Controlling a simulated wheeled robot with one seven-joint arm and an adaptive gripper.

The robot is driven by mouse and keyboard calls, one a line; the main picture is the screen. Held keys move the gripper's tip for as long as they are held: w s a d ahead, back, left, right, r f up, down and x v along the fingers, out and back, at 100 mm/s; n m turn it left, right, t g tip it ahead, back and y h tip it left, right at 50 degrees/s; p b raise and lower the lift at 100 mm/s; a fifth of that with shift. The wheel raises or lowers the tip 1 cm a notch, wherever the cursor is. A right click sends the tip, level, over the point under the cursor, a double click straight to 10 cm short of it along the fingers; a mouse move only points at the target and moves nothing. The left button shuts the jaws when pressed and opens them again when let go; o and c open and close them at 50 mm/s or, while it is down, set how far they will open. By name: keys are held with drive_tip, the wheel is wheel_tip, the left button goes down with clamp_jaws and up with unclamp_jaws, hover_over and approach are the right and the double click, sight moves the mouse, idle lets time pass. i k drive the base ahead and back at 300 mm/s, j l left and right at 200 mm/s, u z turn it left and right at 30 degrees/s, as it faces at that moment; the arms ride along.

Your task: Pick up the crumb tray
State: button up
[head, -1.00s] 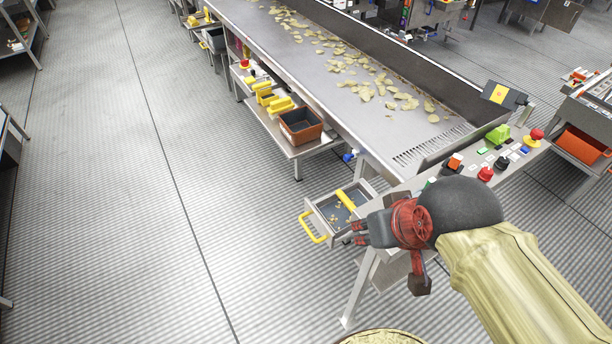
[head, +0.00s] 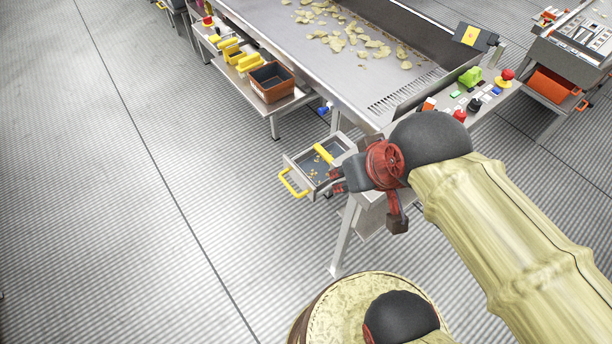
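The crumb tray (head: 296,168) is a shallow metal tray with a dark floor, a yellow loop handle (head: 291,184) on its front and a yellow bar (head: 324,153) across its back part. A few yellow crumbs lie in it. It sticks out like a drawer from under the near end of the conveyor table. My gripper (head: 335,181) is at the tray's right side, with its fingers pointing left and parted, with nothing seen between them. The gripper and wrist hide part of the tray's right side. I cannot tell whether they touch it.
The conveyor table (head: 285,62) carries scattered chips. Its control panel with buttons (head: 459,115) lies just beyond my wrist. A table leg (head: 344,238) stands below the gripper. A brown bin (head: 271,82) sits on a low shelf. The floor to the left is clear.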

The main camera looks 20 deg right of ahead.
sight(315, 163)
drive_tip(key=i+z, duration=0.25)
drive_tip(key=z, duration=0.15)
drive_tip(key=i+j+z, duration=0.2)
drive_tip(key=z, duration=0.25)
